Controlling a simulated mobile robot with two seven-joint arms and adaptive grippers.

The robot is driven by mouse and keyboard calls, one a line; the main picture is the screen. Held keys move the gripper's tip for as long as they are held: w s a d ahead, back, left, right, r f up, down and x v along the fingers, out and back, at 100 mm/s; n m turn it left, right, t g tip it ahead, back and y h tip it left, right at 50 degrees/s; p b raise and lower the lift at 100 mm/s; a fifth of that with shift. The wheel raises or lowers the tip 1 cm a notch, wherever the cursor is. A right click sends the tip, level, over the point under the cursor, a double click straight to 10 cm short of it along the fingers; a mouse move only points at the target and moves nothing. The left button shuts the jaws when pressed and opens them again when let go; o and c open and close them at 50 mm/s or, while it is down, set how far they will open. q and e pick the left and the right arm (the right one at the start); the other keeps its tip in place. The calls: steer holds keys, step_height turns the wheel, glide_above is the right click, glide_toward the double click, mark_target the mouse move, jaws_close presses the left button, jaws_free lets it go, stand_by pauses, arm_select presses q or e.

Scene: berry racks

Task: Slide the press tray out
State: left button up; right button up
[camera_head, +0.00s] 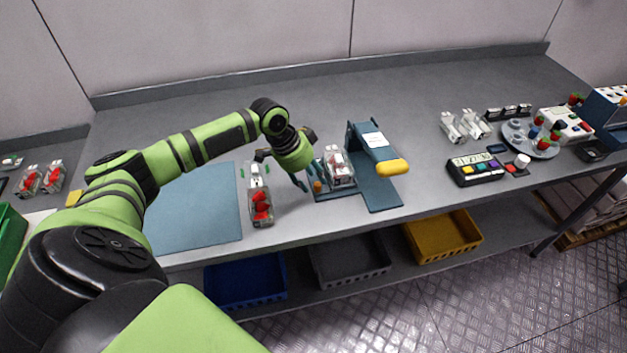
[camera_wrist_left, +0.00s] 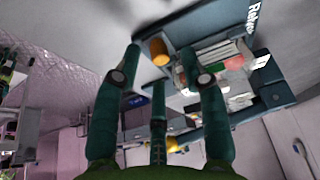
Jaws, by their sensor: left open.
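The press (camera_head: 376,148) is a blue frame with a white label and a yellow handle (camera_head: 392,167), standing on a blue base plate. The press tray (camera_head: 335,195) is slid out to the left of the press and carries a clear box (camera_head: 340,172) with red and white contents. An orange knob (camera_head: 317,186) is at the tray's left end. My left gripper (camera_head: 304,181) is open beside the knob. In the left wrist view the knob (camera_wrist_left: 158,52) shows between the spread fingers (camera_wrist_left: 160,68), and I cannot tell whether they touch it.
A clear berry box (camera_head: 261,207) stands left of the gripper near a blue mat (camera_head: 195,212). A button box (camera_head: 475,169), a round grey tray (camera_head: 540,150) and white boxes (camera_head: 462,124) are at the right. Blue, grey and yellow bins (camera_head: 442,235) sit below the counter.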

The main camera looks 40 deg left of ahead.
arm_select(q)
steer(key=v, duration=0.9)
steer(key=shift+a+r, duration=0.2)
steer(key=shift+r, duration=0.1)
steer(key=shift+f, duration=0.1)
